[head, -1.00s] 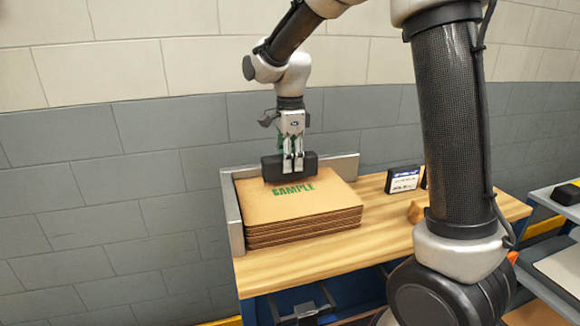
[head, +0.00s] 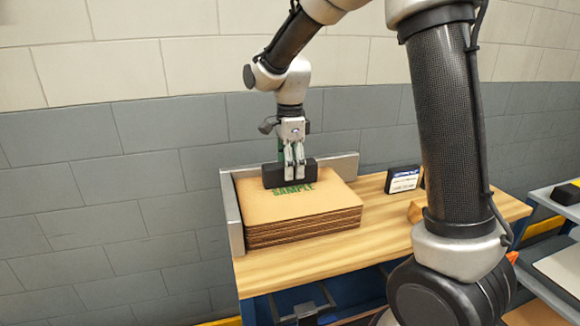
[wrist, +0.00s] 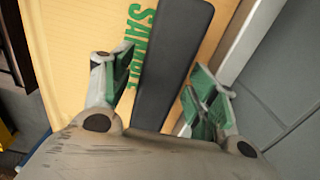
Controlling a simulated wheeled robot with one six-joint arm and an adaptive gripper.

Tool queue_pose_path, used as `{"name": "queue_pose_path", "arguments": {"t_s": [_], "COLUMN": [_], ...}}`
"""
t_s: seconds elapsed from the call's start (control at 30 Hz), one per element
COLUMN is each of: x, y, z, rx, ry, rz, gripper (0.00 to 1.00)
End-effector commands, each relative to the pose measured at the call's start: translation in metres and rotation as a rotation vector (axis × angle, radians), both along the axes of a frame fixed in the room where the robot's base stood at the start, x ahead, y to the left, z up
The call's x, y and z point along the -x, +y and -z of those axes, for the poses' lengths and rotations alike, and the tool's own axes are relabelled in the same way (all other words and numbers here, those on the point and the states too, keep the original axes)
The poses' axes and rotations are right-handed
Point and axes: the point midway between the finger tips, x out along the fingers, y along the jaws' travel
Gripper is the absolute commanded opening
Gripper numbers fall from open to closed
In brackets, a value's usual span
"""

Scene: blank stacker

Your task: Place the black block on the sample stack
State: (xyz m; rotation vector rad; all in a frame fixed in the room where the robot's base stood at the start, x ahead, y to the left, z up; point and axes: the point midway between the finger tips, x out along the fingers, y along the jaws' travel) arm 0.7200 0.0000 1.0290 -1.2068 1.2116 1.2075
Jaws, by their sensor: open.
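The sample stack (head: 270,216) is a pile of brown cardboard sheets with green SAMPLE lettering on top, set on the wooden table. The black block (head: 273,177) stands on the stack's top sheet near its back and covers part of the lettering. My gripper (head: 294,174) is above the stack with its fingers down around the block. In the wrist view the black block (wrist: 174,55) lies between the open green-padded fingers (wrist: 160,78), with visible gaps on both sides. The top sheet (wrist: 85,50) shows beneath it. The block's underside is hidden.
A metal corner fence (head: 231,215) bounds the stack at the left and back. A dark box with a white label (head: 403,180) stands right of the stack. The wooden tabletop (head: 385,235) is clear in front. A grey shelf (head: 555,262) is at the far right.

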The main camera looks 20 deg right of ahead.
Motion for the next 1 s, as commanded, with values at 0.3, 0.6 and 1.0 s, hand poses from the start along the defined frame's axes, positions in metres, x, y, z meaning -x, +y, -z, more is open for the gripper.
{"name": "queue_pose_path", "arguments": {"t_s": [0.3,0.6,1.0], "x": [-0.001,-0.001,0.033], "y": [0.0,0.0,-0.031], "z": [-0.062,-0.112,-0.134], "rx": [-0.002,-0.001,-0.01], "ry": [-0.006,-0.002,-0.053], "rz": [0.0,0.0,-0.192], "gripper": [0.59,0.59,0.59]}}
